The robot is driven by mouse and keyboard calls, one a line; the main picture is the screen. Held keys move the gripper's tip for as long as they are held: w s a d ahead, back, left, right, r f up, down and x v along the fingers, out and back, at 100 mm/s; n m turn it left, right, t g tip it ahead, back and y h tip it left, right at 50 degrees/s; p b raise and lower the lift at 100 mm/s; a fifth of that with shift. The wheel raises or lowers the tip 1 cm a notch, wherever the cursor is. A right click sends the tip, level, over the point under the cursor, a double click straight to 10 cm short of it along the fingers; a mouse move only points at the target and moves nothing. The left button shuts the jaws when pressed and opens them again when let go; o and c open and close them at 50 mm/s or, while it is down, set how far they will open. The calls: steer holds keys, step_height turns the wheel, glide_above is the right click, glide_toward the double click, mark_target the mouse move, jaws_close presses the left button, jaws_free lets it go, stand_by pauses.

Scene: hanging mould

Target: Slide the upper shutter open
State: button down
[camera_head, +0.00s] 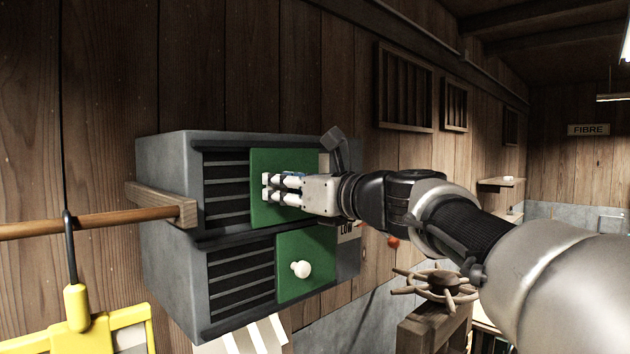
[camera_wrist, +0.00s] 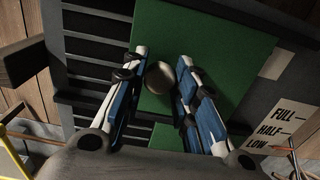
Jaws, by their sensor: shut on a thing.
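The upper shutter (camera_head: 284,160) is a green panel on the upper grey box on the wall. It covers the right part of the opening, and dark slats show to its left. It also shows in the wrist view (camera_wrist: 230,50). My gripper (camera_head: 267,187) reaches in from the right and is shut on the shutter's round knob, which the fingers hide in the head view. In the wrist view the knob (camera_wrist: 160,77) sits between the two fingers.
The lower green shutter (camera_head: 287,251) with its white knob (camera_head: 301,269) is just below. A wooden rod and block (camera_head: 160,205) stick out at left, above a yellow frame (camera_head: 80,330). A level label (camera_wrist: 272,130) is to the right.

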steer(key=w+d+p, duration=0.2)
steer(key=w+d, duration=0.2)
steer(key=shift+w+r, duration=0.1)
steer(key=shift+w, duration=0.1)
steer(key=c, duration=1.7)
jaws_free()
steer(key=o, duration=0.4)
steer(key=shift+w, duration=0.2)
steer(key=shift+s, duration=0.1)
